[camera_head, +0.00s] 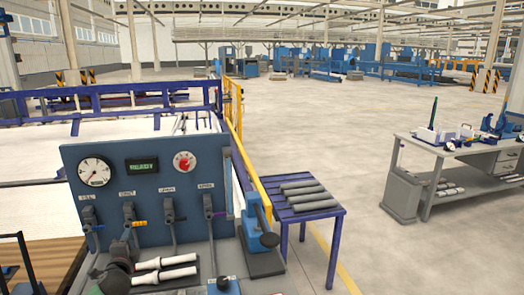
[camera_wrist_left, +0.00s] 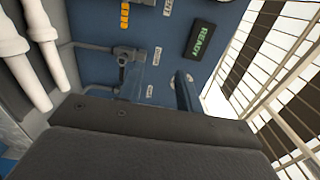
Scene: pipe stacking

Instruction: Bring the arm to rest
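Several grey pipes (camera_head: 309,197) lie side by side on a small blue table (camera_head: 335,222) right of the console. My left gripper (camera_head: 122,247) is at the lower left of the head view, in front of the blue control panel (camera_head: 140,212). In the left wrist view its two fingers (camera_wrist_left: 160,85) stand apart, with nothing seen between them, pointing toward the panel. My right gripper is not in view.
The panel carries a gauge (camera_head: 95,172), a red dial (camera_head: 184,161), a display (camera_head: 142,166) and several levers. Two white cylindrical parts (camera_head: 165,262) lie on the console close to my left gripper. A blue press (camera_head: 259,235) stands at its right. A grey workbench (camera_head: 462,163) is farther right, with open floor between.

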